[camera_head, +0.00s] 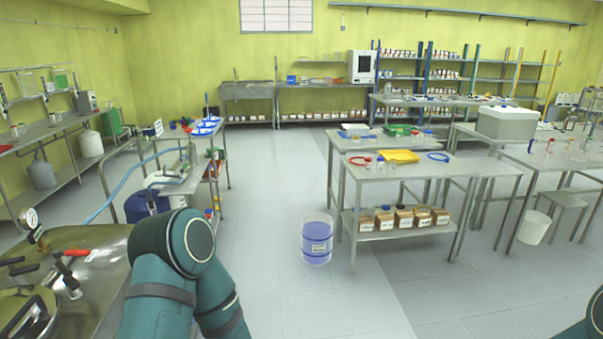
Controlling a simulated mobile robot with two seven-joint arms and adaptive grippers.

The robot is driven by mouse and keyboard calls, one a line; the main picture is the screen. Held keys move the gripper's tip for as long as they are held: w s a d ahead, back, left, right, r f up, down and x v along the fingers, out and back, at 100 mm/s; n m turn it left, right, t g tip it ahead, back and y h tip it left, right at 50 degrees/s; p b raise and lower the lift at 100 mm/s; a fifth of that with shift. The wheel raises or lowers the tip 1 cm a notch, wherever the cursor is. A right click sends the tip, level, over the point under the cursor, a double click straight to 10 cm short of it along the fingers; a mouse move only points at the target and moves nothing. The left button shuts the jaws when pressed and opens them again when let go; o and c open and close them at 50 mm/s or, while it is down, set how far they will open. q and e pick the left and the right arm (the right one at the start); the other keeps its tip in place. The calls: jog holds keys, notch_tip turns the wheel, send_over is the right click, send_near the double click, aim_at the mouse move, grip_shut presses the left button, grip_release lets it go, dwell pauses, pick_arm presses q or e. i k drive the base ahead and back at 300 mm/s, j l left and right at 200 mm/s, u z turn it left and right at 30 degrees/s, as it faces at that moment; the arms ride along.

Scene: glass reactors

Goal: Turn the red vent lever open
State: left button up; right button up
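A red lever (77,252) sits on a dark fitting above the round steel top of a vessel (100,268) at the lower left. The red grip lies roughly level, and I cannot tell its valve state from here. A dial gauge (30,218) stands behind it, and black handles (22,269) are to its left. My teal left arm rises from the bottom edge to the right of the lever, with a clear gap between them. Neither gripper shows. Only a bit of my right arm shows at the lower right corner.
A cart with a blue hose (130,180) stands behind the vessel.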

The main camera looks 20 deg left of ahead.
aim_at(57, 254)
jog(key=i+u, duration=0.35)
jog(key=i, duration=0.3)
jog(key=i+l+u, duration=0.1)
jog(key=i+u, duration=0.3)
jog(key=i, duration=0.25)
